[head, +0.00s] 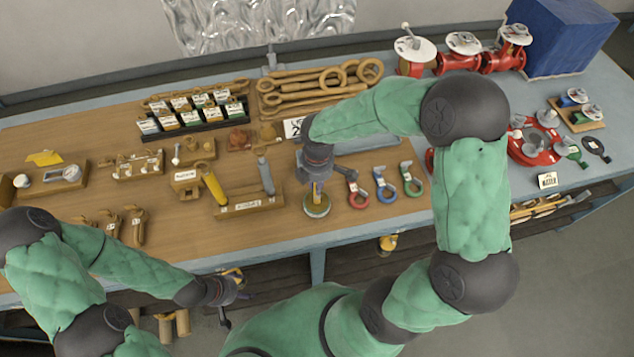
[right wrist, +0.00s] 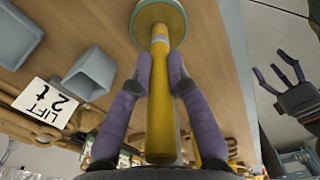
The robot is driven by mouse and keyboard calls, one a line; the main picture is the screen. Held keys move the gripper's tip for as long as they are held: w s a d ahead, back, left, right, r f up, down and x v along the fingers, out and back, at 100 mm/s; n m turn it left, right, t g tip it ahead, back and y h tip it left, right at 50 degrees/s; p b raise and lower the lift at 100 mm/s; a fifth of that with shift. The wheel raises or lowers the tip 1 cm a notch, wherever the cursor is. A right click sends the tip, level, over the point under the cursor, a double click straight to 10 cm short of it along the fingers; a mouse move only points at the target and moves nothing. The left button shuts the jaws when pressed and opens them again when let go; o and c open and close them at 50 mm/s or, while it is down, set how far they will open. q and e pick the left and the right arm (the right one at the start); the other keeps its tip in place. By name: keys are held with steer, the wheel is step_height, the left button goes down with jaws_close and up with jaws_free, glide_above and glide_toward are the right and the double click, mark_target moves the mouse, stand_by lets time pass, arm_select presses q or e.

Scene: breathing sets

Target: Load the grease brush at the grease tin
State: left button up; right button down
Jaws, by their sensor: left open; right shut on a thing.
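My right gripper (head: 316,184) points down over the front of the bench and is shut on the yellow handle of the grease brush. In the right wrist view the brush (right wrist: 160,95) lies between the two purple fingers, with a pale band near its far end. That end meets the round grease tin (head: 317,208), which also shows in the right wrist view (right wrist: 172,12). The bristles are hidden, and I cannot tell how deep they sit. My left gripper (head: 232,292) is open and empty, off the front edge of the bench; it also shows in the right wrist view (right wrist: 283,78).
A wooden rack (head: 250,206) with a yellow and a grey handle stands left of the tin. Red, blue and green shackles (head: 385,188) lie to its right. A lift sign (right wrist: 46,106) and wooden hooks and rings are behind. Red valves (head: 460,50) stand far right.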

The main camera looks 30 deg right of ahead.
steer(key=shift+r+p, duration=2.6)
steer(key=shift+r, duration=0.85)
